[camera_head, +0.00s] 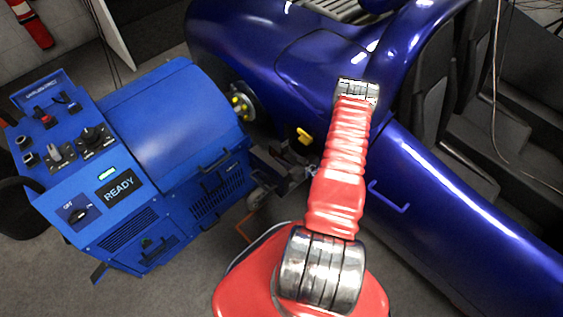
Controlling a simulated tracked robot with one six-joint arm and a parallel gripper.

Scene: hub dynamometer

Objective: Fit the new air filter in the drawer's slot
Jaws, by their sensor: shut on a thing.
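The blue dynamometer (170,120) stands at the left, with READY on its display. Its low front has a vent grille and a small panel with a dark fitting (150,245); I cannot tell whether this panel is the drawer. No slot can be made out. The new air filter cannot be made out. My red arm reaches up the middle of the view to a metal joint, and what lies beyond that joint is hidden. My gripper does not show, so its place relative to the drawer cannot be seen.
A dark blue car (300,70) fills the back and right; its bare hub (240,103) faces the machine. Grey metal parts (280,170) and a yellow piece (305,136) lie between machine and arm. Grey floor (190,285) is clear in front of the machine.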

